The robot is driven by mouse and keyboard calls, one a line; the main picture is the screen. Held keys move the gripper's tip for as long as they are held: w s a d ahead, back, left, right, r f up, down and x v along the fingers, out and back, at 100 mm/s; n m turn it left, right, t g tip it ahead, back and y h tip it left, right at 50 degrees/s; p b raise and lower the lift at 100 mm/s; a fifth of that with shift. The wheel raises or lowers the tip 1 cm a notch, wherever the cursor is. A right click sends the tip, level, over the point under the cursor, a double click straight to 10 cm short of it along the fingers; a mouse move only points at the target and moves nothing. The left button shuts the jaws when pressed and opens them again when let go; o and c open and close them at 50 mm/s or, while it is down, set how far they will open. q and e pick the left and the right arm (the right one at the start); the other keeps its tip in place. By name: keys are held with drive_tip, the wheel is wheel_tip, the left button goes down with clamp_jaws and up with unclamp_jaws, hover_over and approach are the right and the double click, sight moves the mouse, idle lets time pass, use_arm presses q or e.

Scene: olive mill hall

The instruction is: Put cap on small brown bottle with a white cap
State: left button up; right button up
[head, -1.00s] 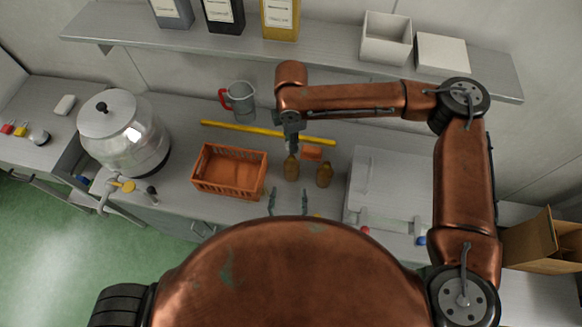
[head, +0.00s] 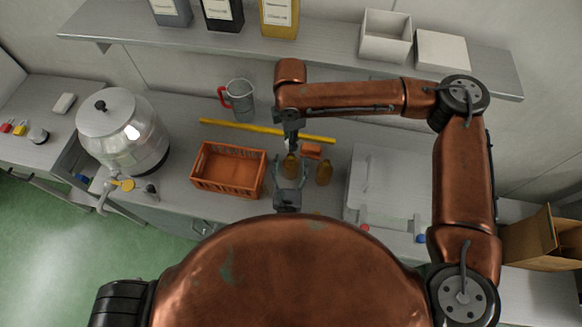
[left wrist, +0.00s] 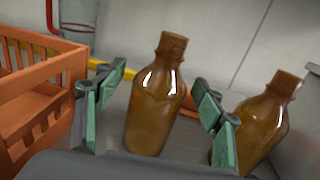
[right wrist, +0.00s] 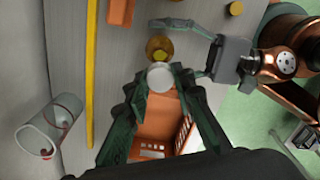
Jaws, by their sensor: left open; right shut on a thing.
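A small brown bottle (head: 291,168) stands upright on the bench. It also shows in the left wrist view (left wrist: 156,98), its threaded neck bare. My left gripper (head: 290,164) is open, with one finger on each side of this bottle. My right gripper (right wrist: 160,90) is shut on a white cap (right wrist: 160,77). In the right wrist view the cap appears next to the bottle's top (right wrist: 159,48). The head view shows the right gripper (head: 291,146) just above the bottle; the cap is hidden there. A second brown bottle (head: 324,173) stands to the right.
An orange crate (head: 229,190) stands left of the bottles. A small orange box (head: 312,150) and a yellow bar (head: 230,129) lie behind them. A measuring jug (head: 240,98) is at the back. A grey-white case (head: 385,185) bounds the right side.

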use_arm(q)
drive_tip(key=shift+c, duration=0.4)
clamp_jaws()
idle(0.5)
